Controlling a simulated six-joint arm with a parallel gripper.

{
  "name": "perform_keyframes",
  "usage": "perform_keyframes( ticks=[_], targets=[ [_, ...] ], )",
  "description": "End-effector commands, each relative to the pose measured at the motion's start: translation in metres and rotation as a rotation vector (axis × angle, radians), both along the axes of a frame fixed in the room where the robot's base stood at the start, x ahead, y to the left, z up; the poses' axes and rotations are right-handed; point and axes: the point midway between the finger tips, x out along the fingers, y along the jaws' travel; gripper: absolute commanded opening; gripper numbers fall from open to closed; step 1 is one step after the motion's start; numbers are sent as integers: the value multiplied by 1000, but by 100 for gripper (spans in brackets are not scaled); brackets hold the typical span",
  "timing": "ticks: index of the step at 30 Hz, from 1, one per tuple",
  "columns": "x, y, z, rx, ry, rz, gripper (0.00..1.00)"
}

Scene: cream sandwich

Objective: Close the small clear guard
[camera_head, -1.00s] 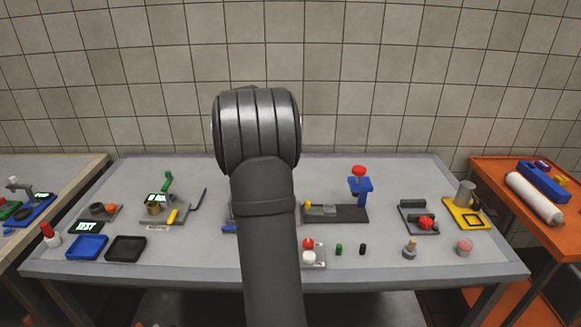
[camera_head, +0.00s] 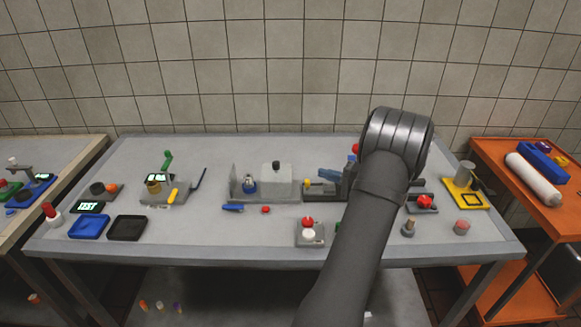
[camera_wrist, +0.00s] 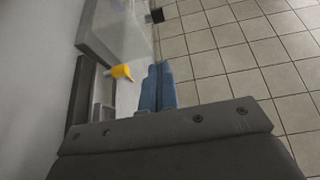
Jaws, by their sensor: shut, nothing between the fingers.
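My gripper (camera_head: 324,174) is shut and empty. A pale, see-through piece (camera_wrist: 126,98) between the knob and the fingers looks like the small clear guard. Its edges are faint, and I cannot tell its angle or whether the fingers touch it. In the head view the fingers and arm crowd that spot, and I cannot make the guard out.
A red-and-white button box (camera_head: 309,234) lies in front. The yellow fixture (camera_head: 463,191) stands to the right. The table's back strip is clear.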

Motion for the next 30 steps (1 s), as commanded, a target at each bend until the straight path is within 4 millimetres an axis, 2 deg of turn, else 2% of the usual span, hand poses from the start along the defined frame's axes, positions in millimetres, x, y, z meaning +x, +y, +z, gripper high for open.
perform_keyframes(
  ticks=[3, 7, 21, 27, 30],
  targets=[
    [1, -11, 0, 25, -23, -46, 0],
    [6, -4, 1, 28, -29, -50, 0],
    [53, 78, 0, 27, -26, -46, 0],
    [43, 104, 1, 28, -24, -48, 0],
    [42, 110, 1, 27, -26, -49, 0]
  ],
)
